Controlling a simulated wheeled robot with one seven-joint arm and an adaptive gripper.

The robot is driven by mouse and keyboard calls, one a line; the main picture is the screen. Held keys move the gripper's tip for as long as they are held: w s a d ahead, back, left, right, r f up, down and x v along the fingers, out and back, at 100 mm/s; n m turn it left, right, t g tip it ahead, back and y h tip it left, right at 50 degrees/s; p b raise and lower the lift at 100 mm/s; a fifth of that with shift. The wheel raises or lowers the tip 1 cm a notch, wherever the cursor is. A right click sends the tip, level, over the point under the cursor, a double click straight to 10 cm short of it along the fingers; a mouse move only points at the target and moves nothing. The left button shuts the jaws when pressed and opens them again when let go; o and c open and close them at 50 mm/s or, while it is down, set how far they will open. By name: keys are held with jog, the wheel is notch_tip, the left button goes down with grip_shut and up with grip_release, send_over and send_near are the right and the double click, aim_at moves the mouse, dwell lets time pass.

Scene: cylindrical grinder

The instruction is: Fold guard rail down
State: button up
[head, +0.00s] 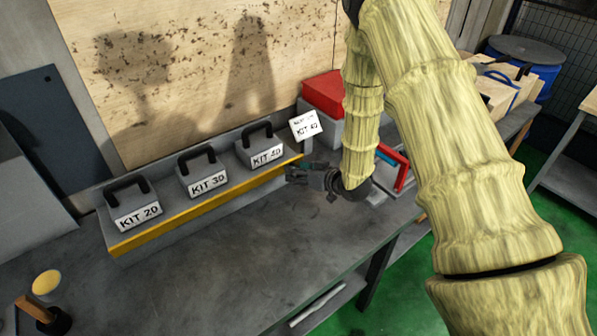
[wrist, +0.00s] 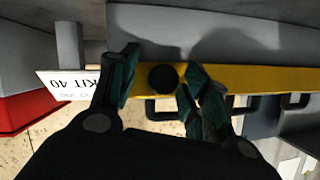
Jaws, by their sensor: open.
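The guard rail (head: 205,208) is a long yellow bar along the front of the kit shelf in the head view. It stands upright in front of the kit boxes. In the wrist view, which is upside down, the yellow rail (wrist: 275,80) runs across behind my fingers. A round black knob (wrist: 163,78) on the rail shows between the two fingers. My gripper (head: 297,171) is at the rail's right end, open, with its fingers on either side of the knob in the wrist view (wrist: 161,65). I cannot tell whether the fingers touch the rail.
Grey boxes marked KIT 20 (head: 136,216), KIT 30 (head: 208,184) and KIT 40 (head: 266,156) stand behind the rail. A KIT 40 card (head: 306,125) and a red bin (head: 323,92) are to the right. The grey bench top (head: 240,260) before the shelf is mostly clear.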

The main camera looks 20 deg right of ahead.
jog(key=shift+s+r, duration=0.1)
jog(key=shift+r, duration=0.1)
jog(key=shift+c, duration=1.4)
jog(key=c, duration=0.7)
jog(key=shift+s+f+t+b, duration=0.1)
jog(key=shift+f+t+b, duration=0.45)
jog(key=shift+b, duration=0.65)
jog(key=shift+c, duration=0.2)
jog(key=shift+s+f+t+y+b, duration=0.1)
jog(key=shift+f+t+y+b, duration=0.3)
jog(key=shift+b, duration=0.85)
jog(key=shift+r+t+b, duration=0.1)
jog(key=shift+t+b, duration=0.25)
jog(key=shift+b, duration=0.1)
jog(key=shift+r, duration=0.1)
